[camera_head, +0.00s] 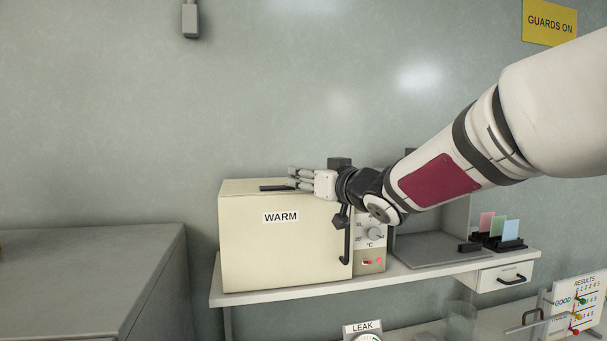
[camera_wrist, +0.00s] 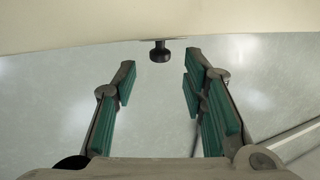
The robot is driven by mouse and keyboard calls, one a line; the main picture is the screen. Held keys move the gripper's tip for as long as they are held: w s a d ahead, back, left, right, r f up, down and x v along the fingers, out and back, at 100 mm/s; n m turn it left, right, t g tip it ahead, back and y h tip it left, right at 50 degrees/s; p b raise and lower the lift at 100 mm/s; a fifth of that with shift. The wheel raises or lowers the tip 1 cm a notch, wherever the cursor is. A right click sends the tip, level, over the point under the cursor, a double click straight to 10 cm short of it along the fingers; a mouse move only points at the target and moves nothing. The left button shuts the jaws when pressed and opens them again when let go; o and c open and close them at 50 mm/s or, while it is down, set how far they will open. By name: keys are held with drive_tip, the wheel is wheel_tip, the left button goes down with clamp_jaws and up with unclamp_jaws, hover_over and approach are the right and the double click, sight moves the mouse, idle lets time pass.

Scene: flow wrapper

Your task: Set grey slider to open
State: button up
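A cream box labelled WARM (camera_head: 281,250) stands on the shelf. A dark flat strip (camera_head: 273,188) lies on its top, close to my gripper's fingers. My gripper (camera_head: 291,178) reaches leftward over the box top. In the wrist view my gripper (camera_wrist: 158,75) is open, with teal pads apart and nothing between them. A small dark knob (camera_wrist: 160,54) sticks out by the cream surface, just beyond and between the fingertips, not visibly touched. I cannot tell whether strip or knob belongs to the grey slider; no open mark is readable.
The box has a dark door handle (camera_head: 346,244) and a control panel with a dial (camera_head: 375,233). A grey open-fronted bay (camera_head: 432,247) and coloured cards (camera_head: 498,226) stand to the right. A grey cabinet (camera_head: 85,275) is at left. Wall space above the box is clear.

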drive_tip(key=shift+x, duration=2.55)
clamp_jaws()
